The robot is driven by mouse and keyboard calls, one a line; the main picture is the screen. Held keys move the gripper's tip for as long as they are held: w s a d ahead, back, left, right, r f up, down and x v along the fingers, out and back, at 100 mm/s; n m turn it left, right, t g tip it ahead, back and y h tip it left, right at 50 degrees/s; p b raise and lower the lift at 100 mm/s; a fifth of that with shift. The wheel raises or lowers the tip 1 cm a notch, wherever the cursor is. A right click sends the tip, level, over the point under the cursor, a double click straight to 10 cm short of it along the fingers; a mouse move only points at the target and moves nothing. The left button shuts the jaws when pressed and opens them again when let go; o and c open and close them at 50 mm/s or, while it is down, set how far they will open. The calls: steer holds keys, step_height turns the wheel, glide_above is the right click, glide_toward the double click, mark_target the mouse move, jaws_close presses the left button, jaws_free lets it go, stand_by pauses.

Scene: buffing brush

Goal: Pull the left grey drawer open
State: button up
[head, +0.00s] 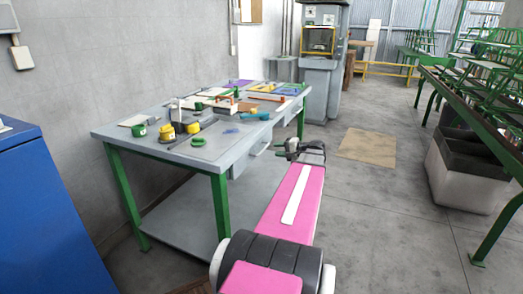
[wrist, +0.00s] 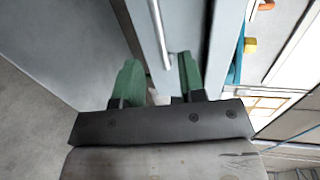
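The grey drawer (head: 246,163) hangs under the near side of the grey workbench (head: 160,148) and looks shut. Its pale bar handle (head: 262,150) is on the front. In the wrist view the drawer front (wrist: 190,20) runs up the middle, with the bar handle (wrist: 160,35) on it. My gripper (head: 305,150) is to the right of the drawer in the head view. In the wrist view its green fingers (wrist: 159,62) are apart, one on each side of the handle's line. I cannot tell whether they touch it.
Yellow pots (head: 167,132), a green tape ring (head: 198,141) and several tools lie on the bench. Green bench legs (head: 220,205) stand near the drawer. A blue cabinet (head: 50,220) is at left, dark bins (head: 470,155) at right. The floor right of the bench is mostly clear.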

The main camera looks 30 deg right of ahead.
mark_target(263, 149)
steer(key=x, duration=0.8)
jaws_close()
